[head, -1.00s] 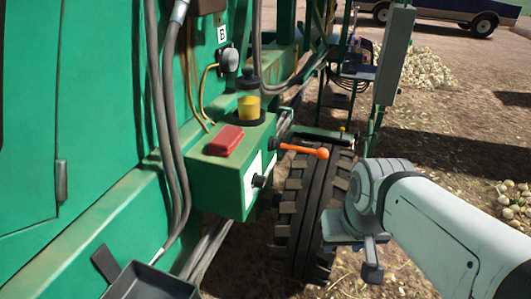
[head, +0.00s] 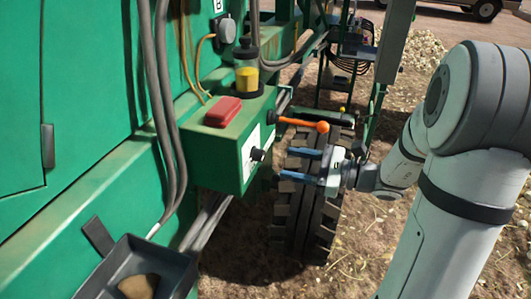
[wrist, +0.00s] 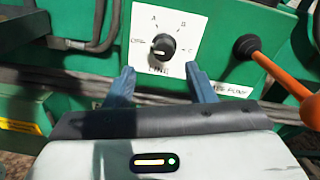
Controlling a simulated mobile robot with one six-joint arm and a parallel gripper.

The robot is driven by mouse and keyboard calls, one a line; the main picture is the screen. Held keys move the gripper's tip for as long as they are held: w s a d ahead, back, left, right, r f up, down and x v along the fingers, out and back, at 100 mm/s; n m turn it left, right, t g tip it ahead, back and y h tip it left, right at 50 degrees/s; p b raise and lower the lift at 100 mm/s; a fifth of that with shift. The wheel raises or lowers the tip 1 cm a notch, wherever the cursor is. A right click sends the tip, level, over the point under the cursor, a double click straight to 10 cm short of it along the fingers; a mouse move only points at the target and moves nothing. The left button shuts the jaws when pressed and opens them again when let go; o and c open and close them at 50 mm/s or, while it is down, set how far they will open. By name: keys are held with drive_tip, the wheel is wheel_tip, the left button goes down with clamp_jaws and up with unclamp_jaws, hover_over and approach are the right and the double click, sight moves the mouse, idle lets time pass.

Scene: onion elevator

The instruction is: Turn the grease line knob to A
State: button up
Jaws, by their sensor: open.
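The black grease line knob (wrist: 163,47) sits on a white plate (wrist: 185,65) marked OFF, A, B and C. In the wrist view its pale mark appears to point left, towards OFF; A is at its upper left. The knob also shows in the head view (head: 258,154) on the front of a green box (head: 215,158). My gripper (head: 294,164) is open and empty, its two blue fingers pointing at the plate. In the wrist view the fingertips (wrist: 164,76) lie below the knob, one to each side, apart from it.
An orange lever with a black ball mount (wrist: 247,46) juts out right of the plate, close to my right finger. A red block (head: 223,111) and a yellow grease cup (head: 247,78) stand on the box. A large tyre (head: 305,225) is below my gripper. Hoses hang at left.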

sight(263, 155)
drive_tip(key=x, duration=0.3)
drive_tip(key=p+x, duration=0.1)
drive_tip(key=x, duration=0.3)
drive_tip(key=shift+w+a, duration=0.25)
drive_tip(key=shift+w, duration=0.1)
drive_tip(key=shift+c, duration=0.2)
drive_tip(key=shift+r, duration=0.1)
drive_tip(key=c, duration=0.9)
